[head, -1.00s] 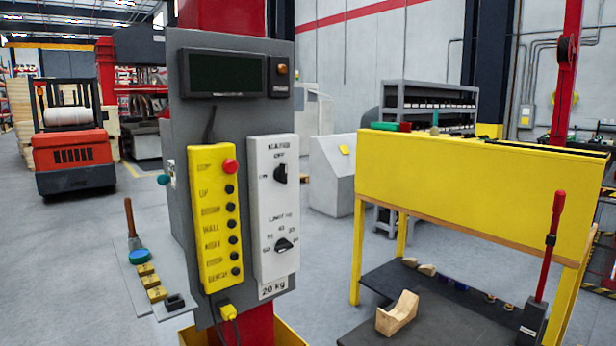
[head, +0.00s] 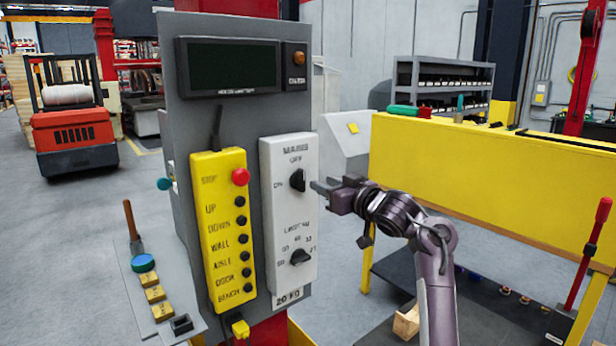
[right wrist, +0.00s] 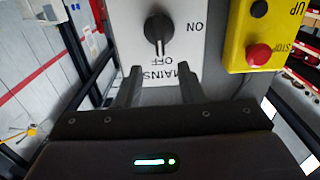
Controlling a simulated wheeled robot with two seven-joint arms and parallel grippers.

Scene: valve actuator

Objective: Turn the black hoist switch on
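The black hoist switch (head: 297,180) is a rotary knob on the white panel (head: 273,230), under the words MAINS and OFF, with ON at its left in the head view. In the right wrist view the knob (right wrist: 157,28) appears upside down, its bar lined up with OFF. My right gripper (head: 324,186) is just right of the knob in the head view. In the right wrist view its two fingers (right wrist: 160,85) are apart with nothing between them, short of the knob and pointing at it. My left gripper is not in view.
A yellow button box (head: 223,230) with a red stop button (head: 240,177) stands left of the white panel. A second black knob (head: 300,257) is below the switch. A yellow-sided bench (head: 470,180) stands behind my right arm.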

